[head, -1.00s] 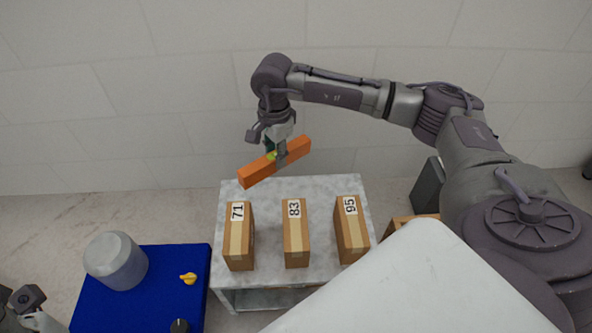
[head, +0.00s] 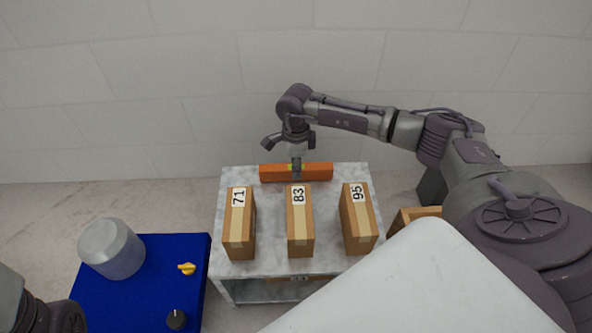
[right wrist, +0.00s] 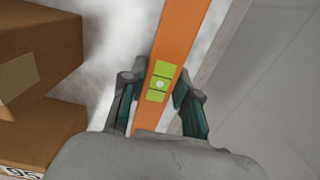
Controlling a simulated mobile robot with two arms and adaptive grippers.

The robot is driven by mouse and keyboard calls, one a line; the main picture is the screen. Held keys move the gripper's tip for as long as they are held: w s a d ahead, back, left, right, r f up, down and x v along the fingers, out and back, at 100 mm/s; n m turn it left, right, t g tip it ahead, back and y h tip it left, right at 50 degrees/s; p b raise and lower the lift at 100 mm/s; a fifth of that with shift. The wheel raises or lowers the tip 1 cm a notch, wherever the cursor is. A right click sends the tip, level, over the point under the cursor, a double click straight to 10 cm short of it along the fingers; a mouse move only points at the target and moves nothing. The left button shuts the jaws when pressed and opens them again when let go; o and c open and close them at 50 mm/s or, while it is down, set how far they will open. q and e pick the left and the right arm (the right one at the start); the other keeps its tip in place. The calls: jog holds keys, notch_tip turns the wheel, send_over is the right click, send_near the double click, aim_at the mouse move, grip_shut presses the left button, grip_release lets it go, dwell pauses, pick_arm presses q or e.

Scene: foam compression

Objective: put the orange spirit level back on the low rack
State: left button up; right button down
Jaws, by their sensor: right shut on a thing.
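The orange spirit level (head: 318,172) has a yellow-green vial at its middle. It lies level and crosswise along the back edge of the grey marbled low rack (head: 272,248), behind the boxes. My right gripper (head: 296,172) comes down on its middle and is shut on it. In the right wrist view the fingers (right wrist: 157,105) stand on both sides of the orange bar (right wrist: 180,40), by the green vial. I cannot tell whether the level touches the rack top. Part of my left arm shows at the bottom left, but its fingers do not show.
Boxes marked 71 (head: 239,225), 83 (head: 300,225) and 95 (head: 358,220) stand on the rack in front of the level. A blue table (head: 130,290) at left holds a grey canister (head: 112,248), a yellow knob (head: 187,269) and a black knob (head: 176,319). A wall stands behind.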

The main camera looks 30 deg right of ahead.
jog(key=shift+f, duration=0.15)
jog(key=shift+f, duration=0.15)
jog(key=c, duration=0.8)
grip_release()
jog(key=shift+c, duration=0.2)
